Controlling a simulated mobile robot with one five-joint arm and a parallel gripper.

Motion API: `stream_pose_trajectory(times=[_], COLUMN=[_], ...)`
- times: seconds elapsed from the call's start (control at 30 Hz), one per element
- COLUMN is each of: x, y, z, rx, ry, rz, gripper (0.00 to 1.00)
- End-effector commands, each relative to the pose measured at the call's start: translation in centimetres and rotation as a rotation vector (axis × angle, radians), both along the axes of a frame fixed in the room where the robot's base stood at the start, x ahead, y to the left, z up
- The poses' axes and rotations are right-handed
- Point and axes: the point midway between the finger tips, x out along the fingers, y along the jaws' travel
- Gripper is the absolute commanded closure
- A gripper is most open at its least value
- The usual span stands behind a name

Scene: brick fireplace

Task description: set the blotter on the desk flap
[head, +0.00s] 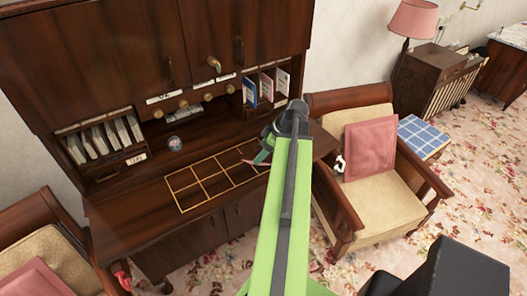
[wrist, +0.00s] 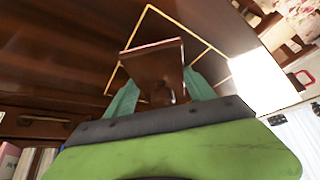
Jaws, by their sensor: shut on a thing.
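The desk flap (head: 140,205) is a dark wooden surface with a yellow grid (head: 205,185) marked on it. In the head view my green arm reaches over its right part, and my gripper (head: 263,153) is above or close to the grid's right end. In the wrist view my gripper (wrist: 160,92) has its two teal fingers shut on a brown wooden blotter (wrist: 155,66) with a pale edge. Grid lines show behind the blotter there. In the head view my arm and gripper mostly hide the blotter. I cannot tell whether it touches the flap.
A glass ball (head: 175,144) stands behind the grid's left end. Books fill the left cubby (head: 105,138) and the right cubby (head: 266,87). An armchair (head: 375,200) with a pink cushion stands right of the desk, another at lower left. Most of the grid is clear.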

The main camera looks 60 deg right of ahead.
Motion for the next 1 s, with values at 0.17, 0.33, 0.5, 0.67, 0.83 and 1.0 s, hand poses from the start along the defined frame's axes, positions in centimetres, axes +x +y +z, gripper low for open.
stream_pose_trajectory(times=[0.17, 0.33, 0.5, 0.67, 0.83, 1.0], x=[0.0, 0.0, 0.0, -0.7, -2.5, -4.2], y=[0.0, 0.0, 0.0, -0.3, -1.1, -1.8], z=[-0.2, -0.2, 0.0, 2.1, 6.0, 9.1], rx=[0.0, 0.0, 0.0, 0.0, -0.001, 0.0], ry=[0.0, 0.0, 0.0, 0.0, 0.0, 0.0], rz=[0.0, 0.0, 0.0, -0.002, -0.003, -0.002], gripper=[0.21, 0.15, 0.15, 0.15, 0.15, 0.15])
